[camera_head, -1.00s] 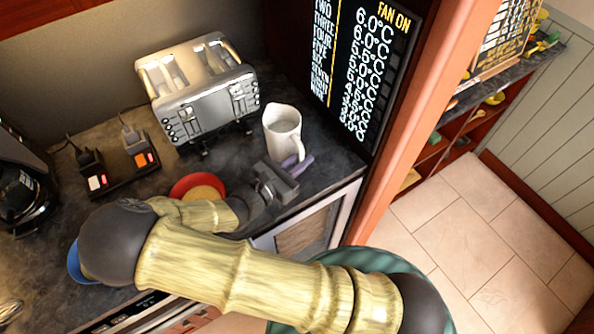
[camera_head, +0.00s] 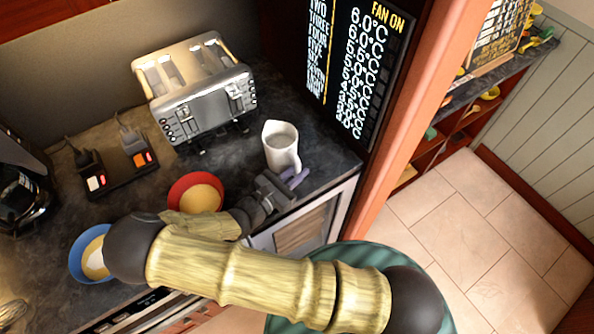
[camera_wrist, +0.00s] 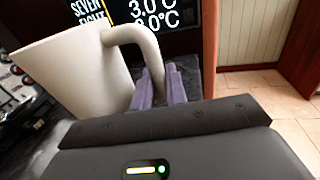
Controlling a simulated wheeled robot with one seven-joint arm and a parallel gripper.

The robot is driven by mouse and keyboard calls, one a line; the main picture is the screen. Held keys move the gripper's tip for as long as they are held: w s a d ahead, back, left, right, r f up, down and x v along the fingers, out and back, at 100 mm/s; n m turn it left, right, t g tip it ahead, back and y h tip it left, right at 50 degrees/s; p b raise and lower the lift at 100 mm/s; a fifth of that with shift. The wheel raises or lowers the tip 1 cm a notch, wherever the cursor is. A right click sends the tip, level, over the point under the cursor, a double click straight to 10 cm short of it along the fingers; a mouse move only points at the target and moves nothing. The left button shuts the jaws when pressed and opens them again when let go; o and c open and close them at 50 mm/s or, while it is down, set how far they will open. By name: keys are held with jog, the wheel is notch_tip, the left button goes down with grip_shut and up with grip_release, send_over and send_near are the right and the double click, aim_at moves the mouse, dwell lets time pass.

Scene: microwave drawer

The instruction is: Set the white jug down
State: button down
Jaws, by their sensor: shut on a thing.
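The white jug (camera_head: 281,147) is upright at the right end of the dark counter (camera_head: 328,160), in front of the toaster. In the wrist view the jug (camera_wrist: 75,75) fills the left side, with its handle curving down to my fingers. My gripper (camera_head: 297,178) is on the jug's near right side. Its purple fingers, also seen in the wrist view (camera_wrist: 160,88), are shut on the lower part of the handle. The jug's base is at or very near the counter top; I cannot tell whether it touches.
A silver toaster (camera_head: 203,100) stands behind left. A red bowl (camera_head: 180,190) and a blue bowl (camera_head: 78,262) are to the left, near my arm. A dark panel with a temperature list (camera_head: 362,70) rises close on the right. The counter's front edge is near.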

jog(key=shift+f, duration=0.1)
jog(key=c, duration=1.8)
grip_release()
jog(key=shift+f, duration=0.1)
jog(key=shift+c, duration=0.2)
jog(key=o, duration=0.4)
jog(key=shift+o, duration=0.2)
jog(key=shift+r, duration=0.35)
jog(key=b+v, duration=0.4)
jog(key=v, duration=0.7)
jog(key=shift+s+f, duration=0.1)
jog(key=shift+f, duration=0.05)
jog(key=shift+s+a, duration=0.3)
jog(key=shift+s, duration=0.05)
